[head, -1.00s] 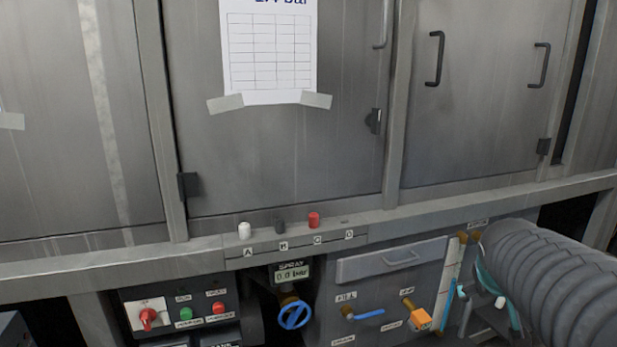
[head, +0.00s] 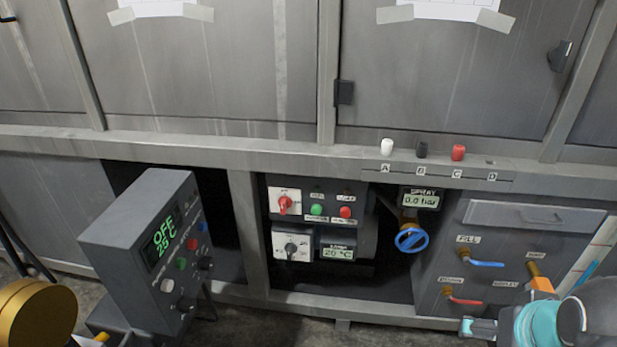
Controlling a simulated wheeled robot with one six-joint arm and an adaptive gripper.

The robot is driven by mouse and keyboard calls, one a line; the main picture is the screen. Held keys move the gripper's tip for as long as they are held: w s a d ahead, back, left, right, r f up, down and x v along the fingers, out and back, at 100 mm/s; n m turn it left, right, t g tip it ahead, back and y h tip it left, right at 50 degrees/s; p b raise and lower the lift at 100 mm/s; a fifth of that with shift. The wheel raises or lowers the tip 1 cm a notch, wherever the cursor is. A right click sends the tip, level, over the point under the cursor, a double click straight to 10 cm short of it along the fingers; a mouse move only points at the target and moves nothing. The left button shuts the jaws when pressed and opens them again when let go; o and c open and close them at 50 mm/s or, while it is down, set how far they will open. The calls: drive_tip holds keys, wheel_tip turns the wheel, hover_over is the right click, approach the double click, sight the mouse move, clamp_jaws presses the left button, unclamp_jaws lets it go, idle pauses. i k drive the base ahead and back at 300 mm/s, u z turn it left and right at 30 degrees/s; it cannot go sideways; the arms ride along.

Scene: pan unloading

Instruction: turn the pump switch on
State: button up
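The control box (head: 318,228) sits in the recess under the pan, right of the middle. It has a red rotary switch (head: 284,204) on a white plate at upper left, and a dark rotary knob (head: 291,247) on a white plate below it. The labels are too small to read, so I cannot tell which one is the pump switch. A green button (head: 316,210) and a red button (head: 345,212) are beside the red switch. My gripper (head: 500,329), with teal parts, is partly in view at the lower right, apart from the box; its fingers are cut off and unclear.
A display box (head: 140,250) reading OFF and 25 °C stands at left. A blue valve wheel (head: 411,239) is right of the control box, under a 0.0 bar display (head: 419,199). Blue (head: 486,264) and red (head: 465,300) valve handles sit farther right. A gold cylinder (head: 37,318) is at lower left.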

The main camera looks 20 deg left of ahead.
sight(284, 202)
drive_tip(key=u, duration=1)
drive_tip(key=k, duration=1)
drive_tip(key=u, duration=0.7)
drive_tip(key=i, duration=1.1)
drive_tip(key=z, duration=1.8)
